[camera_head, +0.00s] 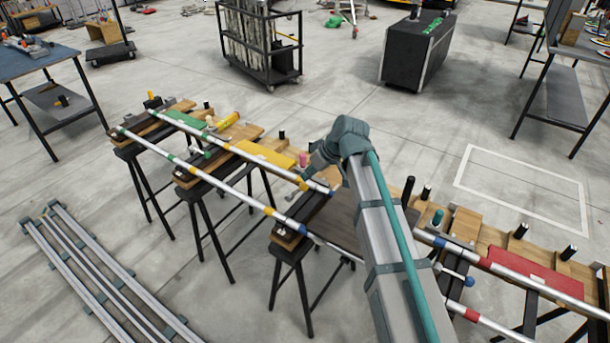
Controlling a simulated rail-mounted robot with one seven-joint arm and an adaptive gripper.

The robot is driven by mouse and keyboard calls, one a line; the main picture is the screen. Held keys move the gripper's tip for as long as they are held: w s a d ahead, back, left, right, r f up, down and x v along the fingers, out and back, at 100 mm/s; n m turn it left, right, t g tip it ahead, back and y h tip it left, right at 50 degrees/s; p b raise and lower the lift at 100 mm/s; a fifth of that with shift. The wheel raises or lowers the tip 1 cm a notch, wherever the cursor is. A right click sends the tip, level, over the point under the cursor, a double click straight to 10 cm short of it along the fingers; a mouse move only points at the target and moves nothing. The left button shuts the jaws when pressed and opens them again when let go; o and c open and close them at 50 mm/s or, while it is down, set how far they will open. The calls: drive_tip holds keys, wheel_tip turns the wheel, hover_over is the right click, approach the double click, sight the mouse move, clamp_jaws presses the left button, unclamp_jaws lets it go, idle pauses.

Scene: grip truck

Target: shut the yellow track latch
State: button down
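A track of two pale rails (200,165) lies across several black trestles, with coloured bands at its joints. A yellow plate (264,154) lies by the far rail, left of my gripper. Yellow bands show on the far rail and on the near rail (268,211). A yellow cylinder (228,121) lies on the wood behind the rails. Which yellow part is the latch, and how it stands, is too small to tell. My gripper (301,181) points down by the far rail, right of the yellow plate. Its fingers are too small to read.
A green plate (183,120) lies further left and a red plate (537,280) at right. Dark upright pegs (407,190) stand on the wooden boards. Spare rails (100,270) lie on the floor at left. A black cart (262,50) and black case (415,50) stand behind, with clear floor between.

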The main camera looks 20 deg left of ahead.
drive_tip(key=w+a+r+n+g+h+p, duration=0.1)
drive_tip(key=w+a+r+h+p, duration=0.15)
drive_tip(key=a+p, duration=0.2)
drive_tip(key=w+a+r+g+h+p, duration=0.1)
drive_tip(key=w+a+r+p, duration=0.1)
drive_tip(key=a+r+p, duration=0.3)
drive_tip(key=g+h+p, duration=0.1)
drive_tip(key=h+p, duration=0.3)
drive_tip(key=p, duration=0.1)
hover_over(296, 193)
drive_tip(key=w, duration=0.1)
drive_tip(key=shift+m, duration=0.4)
drive_tip(key=shift+w+a+f+x, duration=0.1)
drive_tip(key=shift+w+a+x, duration=0.25)
drive_tip(key=shift+x, duration=1.8)
drive_tip(key=shift+w+a+f+x, duration=0.15)
drive_tip(key=shift+w+x, duration=0.25)
drive_tip(key=shift+x, duration=1.8)
drive_tip(key=shift+w+a+f+x, duration=0.1)
drive_tip(key=shift+w+a+x, duration=0.25)
drive_tip(key=shift+x, duration=1.8)
drive_tip(key=shift+y, duration=0.25)
